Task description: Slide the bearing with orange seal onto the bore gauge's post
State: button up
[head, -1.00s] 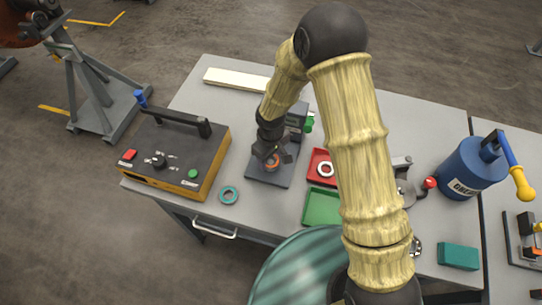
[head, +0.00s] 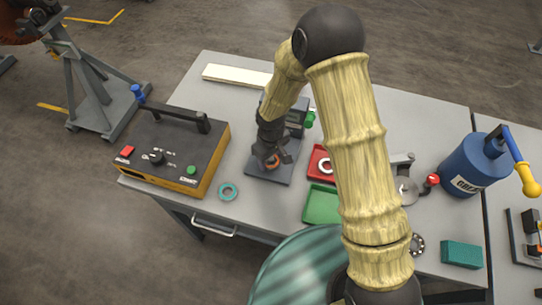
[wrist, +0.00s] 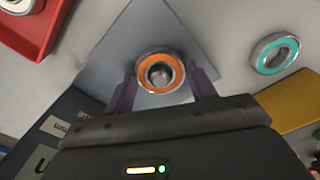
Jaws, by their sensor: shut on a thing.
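The bearing with orange seal (wrist: 143,73) is between the two fingers of my gripper (wrist: 161,86) in the wrist view, and the gripper is shut on it. In the head view the bearing (head: 272,163) shows as a small orange patch under my gripper (head: 274,157), low over the bore gauge's grey base plate (head: 258,172). In the wrist view a round grey post top (wrist: 161,74) shows inside the bearing's hole, roughly centred. I cannot tell how far down the post the bearing sits. In the head view the post is hidden by the gripper and bearing.
A teal-sealed bearing (head: 228,192) lies left of the plate, near the table's front edge. A control box (head: 185,153) stands farther left. A red tray (head: 313,172) and a green tray (head: 322,206) lie to the right. A blue grease can (head: 468,172) stands far right.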

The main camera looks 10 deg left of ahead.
jog(key=shift+f, duration=0.1)
dwell(0.3)
jog(key=o, duration=1.4)
jog(key=shift+r+p, duration=3.2)
jog(key=shift+r, duration=1.35)
